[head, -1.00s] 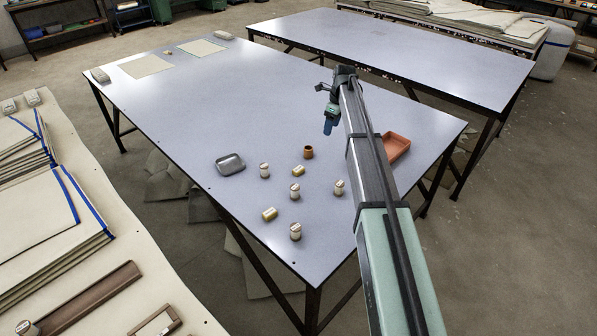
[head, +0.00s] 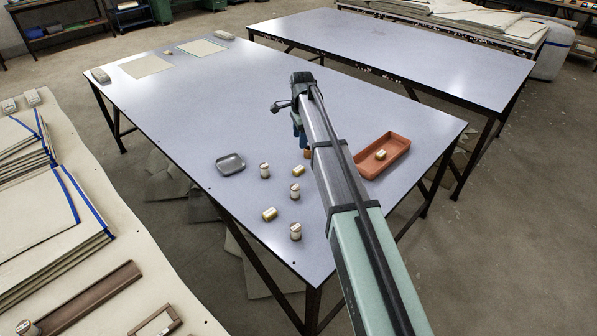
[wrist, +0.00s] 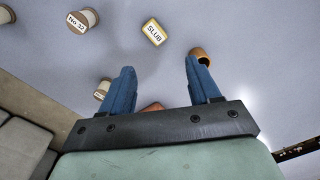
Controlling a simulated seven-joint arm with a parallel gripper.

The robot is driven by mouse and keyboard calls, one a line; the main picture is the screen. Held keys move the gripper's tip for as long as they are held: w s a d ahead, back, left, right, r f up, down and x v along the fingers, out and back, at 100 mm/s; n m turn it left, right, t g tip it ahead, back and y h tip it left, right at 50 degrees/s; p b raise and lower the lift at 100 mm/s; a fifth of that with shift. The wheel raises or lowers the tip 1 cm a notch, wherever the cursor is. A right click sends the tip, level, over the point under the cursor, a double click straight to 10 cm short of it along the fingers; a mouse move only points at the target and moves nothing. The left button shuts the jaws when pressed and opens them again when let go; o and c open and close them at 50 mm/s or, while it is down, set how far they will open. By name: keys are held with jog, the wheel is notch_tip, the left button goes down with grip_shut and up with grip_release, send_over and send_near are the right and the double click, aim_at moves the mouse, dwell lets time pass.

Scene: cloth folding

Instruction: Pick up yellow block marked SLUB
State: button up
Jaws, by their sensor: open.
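A yellow-edged block marked SLUB (wrist: 153,32) lies on the grey table, in the wrist view, beyond my fingertips and between them in width. By its place beside the brown ring, it seems to be the small yellow block (head: 298,169) left of my arm in the head view, where its label is too small to read. My gripper (wrist: 157,68) is open, with two blue fingers apart and nothing between them. In the head view my gripper (head: 299,130) hangs above the table, beyond that block. The fingers are partly hidden there by the arm.
A brown ring (wrist: 198,55) is by the right finger. A spool marked No 32 (wrist: 77,22) and other spools (head: 295,231) stand nearby. Another yellow block (head: 270,214) lies in front. An orange tray (head: 364,170) holds a yellow block (head: 380,155). A grey dish (head: 231,164) lies left.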

jog(key=n, duration=0.5)
send_over(301, 167)
jog(key=shift+n, duration=0.4)
jog(key=f, duration=0.8)
jog(key=shift+s+f, duration=0.25)
jog(key=shift+f, duration=0.05)
jog(key=shift+w+a+f, duration=0.1)
jog(key=shift+w+f, duration=0.05)
jog(key=shift+f, duration=1.2)
jog(key=shift+w+f, duration=0.1)
jog(key=shift+f, duration=1.2)
jog(key=shift+c, duration=0.2)
jog(key=c, duration=1.1)
jog(key=shift+r, duration=0.1)
